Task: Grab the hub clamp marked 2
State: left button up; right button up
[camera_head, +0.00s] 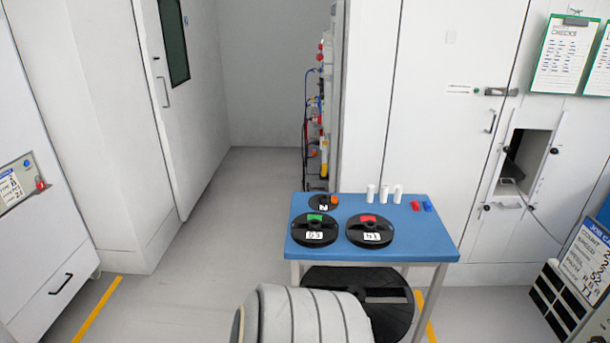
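The likely hub clamp (318,204) is a small black disc with an orange part on its right side. It lies at the back left of the blue table top. Its white label bears one mark that looks like a 2 turned on its side. Neither of my grippers shows in the head view, and nothing is seen touching the clamp.
Two larger black discs with white number labels stand in front on the blue table (425,246): one with a green tab (300,229), one with a red tab (384,229). Several white cylinders (384,194) and small red and blue pieces (428,206) sit behind. Floor to the left is clear.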

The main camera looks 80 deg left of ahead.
aim_at(322, 202)
jog(key=u, duration=2.55)
jog(key=i+z, duration=0.15)
jog(key=i, duration=0.8)
